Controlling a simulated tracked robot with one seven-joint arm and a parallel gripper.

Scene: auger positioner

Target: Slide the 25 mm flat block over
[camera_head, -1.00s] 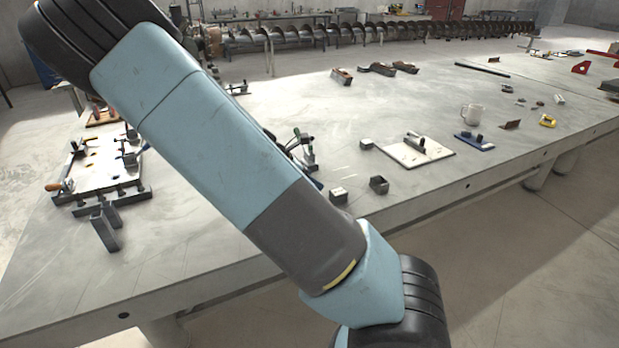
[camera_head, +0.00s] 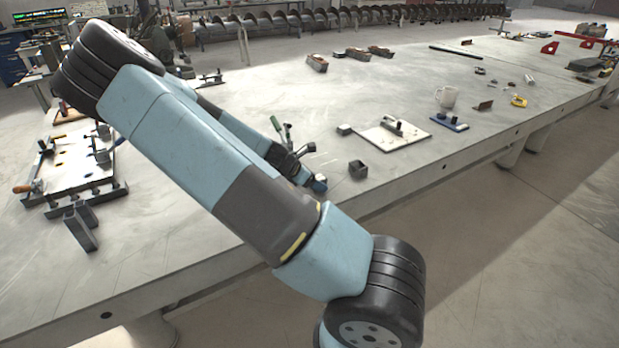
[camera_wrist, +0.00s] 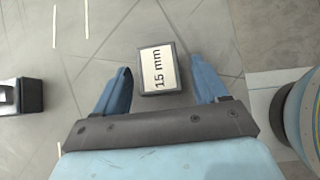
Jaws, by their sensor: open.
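My gripper (camera_wrist: 160,68) is open in the wrist view. Its two blue fingers stand left and right of a small block (camera_wrist: 158,70) with a dark rim and a white face marked "15 mm". There is a gap on each side, so I do not see the fingers touching it. In the head view my arm hides most of the gripper, with a blue part of it (camera_head: 319,183) showing near the table's front edge. A small block (camera_head: 345,129) lies farther back. I see no 25 mm marking.
A pale board with a handled tool (camera_head: 390,135) lies right of the blocks, with a blue tool (camera_head: 449,122) and a mug (camera_head: 446,97) beyond. A clamp fixture plate (camera_head: 78,165) and dark bars (camera_head: 80,228) are at the left. The table's middle is largely clear.

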